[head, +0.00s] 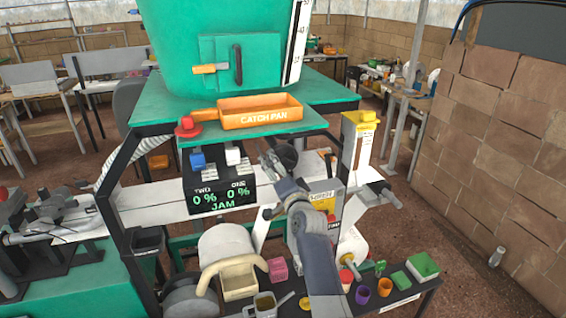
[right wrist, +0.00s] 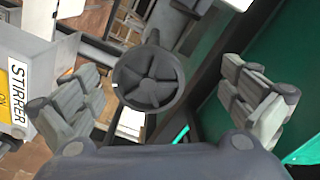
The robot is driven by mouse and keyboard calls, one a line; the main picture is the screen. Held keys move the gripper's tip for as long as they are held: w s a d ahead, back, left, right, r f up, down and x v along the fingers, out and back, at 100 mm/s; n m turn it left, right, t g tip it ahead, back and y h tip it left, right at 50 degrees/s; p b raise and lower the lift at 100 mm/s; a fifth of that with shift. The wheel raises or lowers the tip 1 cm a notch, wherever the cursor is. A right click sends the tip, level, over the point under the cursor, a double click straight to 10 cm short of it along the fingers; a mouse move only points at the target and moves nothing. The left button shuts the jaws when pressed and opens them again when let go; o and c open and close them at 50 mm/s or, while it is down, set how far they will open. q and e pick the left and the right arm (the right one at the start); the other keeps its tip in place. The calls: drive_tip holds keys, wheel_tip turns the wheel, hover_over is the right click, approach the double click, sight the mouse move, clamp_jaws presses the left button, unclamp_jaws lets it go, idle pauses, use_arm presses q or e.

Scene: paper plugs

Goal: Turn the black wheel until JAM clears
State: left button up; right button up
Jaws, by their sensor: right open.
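The black wheel (right wrist: 148,77) is a spoked disc in the right wrist view, lying between and beyond the spread fingers of my right gripper (right wrist: 168,96). No finger visibly touches it. In the head view the wheel (head: 288,155) is partly hidden behind my right gripper (head: 270,163), which is up against the front of the machine. My right gripper is open and empty. The black display (head: 219,190) reads "TWO 0%", "ONE 0%" and a lit green "JAM". My left gripper is not in view.
The orange catch pan (head: 261,111) sits on the green shelf above the wheel, with a red knob (head: 187,127) to its left. A stirrer box (right wrist: 17,92) stands close at left in the wrist view.

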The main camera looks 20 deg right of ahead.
sight(284, 161)
drive_tip(key=m, duration=0.3)
drive_tip(key=shift+d, duration=0.3)
drive_tip(key=shift+d+b, duration=0.35)
drive_tip(key=shift+d, duration=1)
drive_tip(key=shift+w+b, duration=1.15)
drive_tip(key=shift+w, duration=0.85)
drive_tip(key=shift+c, duration=0.2)
drive_tip(key=shift+s, duration=0.1)
drive_tip(key=c, duration=1)
